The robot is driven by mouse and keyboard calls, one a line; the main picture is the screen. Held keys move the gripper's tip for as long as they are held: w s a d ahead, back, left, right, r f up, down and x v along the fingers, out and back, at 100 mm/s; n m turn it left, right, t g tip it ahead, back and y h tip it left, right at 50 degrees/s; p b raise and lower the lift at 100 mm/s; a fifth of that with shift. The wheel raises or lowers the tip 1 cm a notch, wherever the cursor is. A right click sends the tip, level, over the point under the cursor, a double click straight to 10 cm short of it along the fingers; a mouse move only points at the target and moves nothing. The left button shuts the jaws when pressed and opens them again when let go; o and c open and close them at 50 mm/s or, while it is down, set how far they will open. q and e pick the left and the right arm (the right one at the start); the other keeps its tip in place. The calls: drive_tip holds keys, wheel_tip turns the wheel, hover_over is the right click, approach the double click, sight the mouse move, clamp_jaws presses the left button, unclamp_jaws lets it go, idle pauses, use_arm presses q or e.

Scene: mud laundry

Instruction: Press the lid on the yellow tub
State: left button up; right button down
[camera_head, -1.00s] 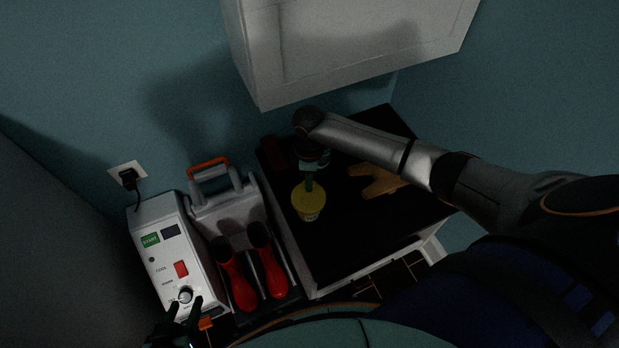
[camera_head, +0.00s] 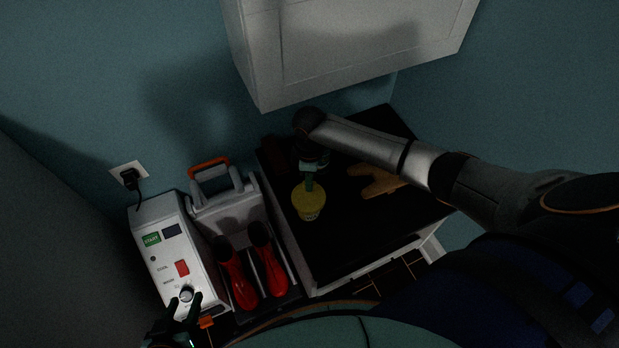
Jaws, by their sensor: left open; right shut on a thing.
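The yellow tub (camera_head: 309,214) stands upright on the black top of a cabinet, with the yellow lid (camera_head: 308,198) over its mouth. My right gripper (camera_head: 309,186) reaches down from above and is shut at the lid's far edge. Its fingers hide part of the lid, and I cannot tell whether the lid is seated all the way round. My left gripper (camera_head: 186,308) is open at the lower left, by the round knob of the white machine.
A tan glove-like thing (camera_head: 376,183) lies right of the tub, and a dark red block (camera_head: 272,155) lies behind it. The white control machine (camera_head: 166,250) and a rack with red boots (camera_head: 268,272) stand left. A white wall cabinet (camera_head: 350,50) hangs above. The black top (camera_head: 350,245) is clear in front.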

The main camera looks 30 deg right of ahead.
drive_tip(key=shift+f, duration=0.4)
idle(0.5)
drive_tip(key=shift+f+p, duration=0.35)
drive_tip(key=shift+f, duration=0.1)
idle(1.0)
drive_tip(key=c, duration=0.8)
unclamp_jaws()
drive_tip(key=shift+o, duration=0.6)
drive_tip(key=o, duration=0.4)
